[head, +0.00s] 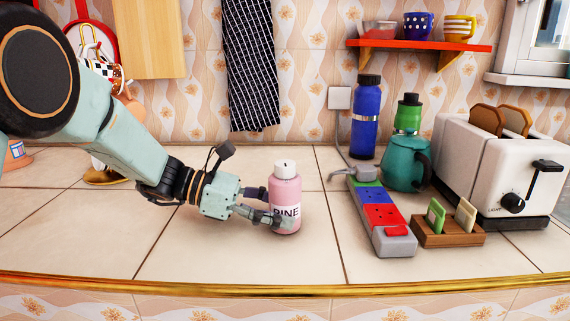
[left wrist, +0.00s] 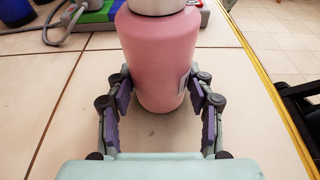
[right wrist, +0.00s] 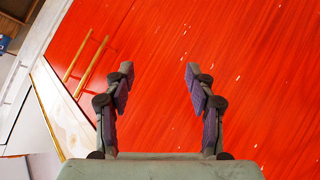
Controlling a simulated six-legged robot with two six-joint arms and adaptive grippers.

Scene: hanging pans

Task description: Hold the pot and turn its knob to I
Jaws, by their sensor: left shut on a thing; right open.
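The pot, a pink cylinder with dark letters reading "PINE" on its side (head: 287,190), stands upright on the tiled counter. Its knob (head: 286,166) is a white cap on top with a small dark mark; I cannot read any numeral on it. My left gripper (head: 272,208) is shut on the pot's lower body from the left. In the left wrist view the pink body (left wrist: 158,50) stands between the two fingers, with the cap cut off at the top edge. My right gripper (right wrist: 160,75) is open and empty, facing a red surface; it is not in the head view.
Right of the pot lies a power strip (head: 397,243) with coloured sockets. Beyond it are a wooden holder (head: 447,238), a white toaster (head: 465,150), a teal jug (head: 398,165) and a blue bottle (head: 366,130). The counter's gold front edge (head: 250,287) is close. Bare tiles lie around the pot.

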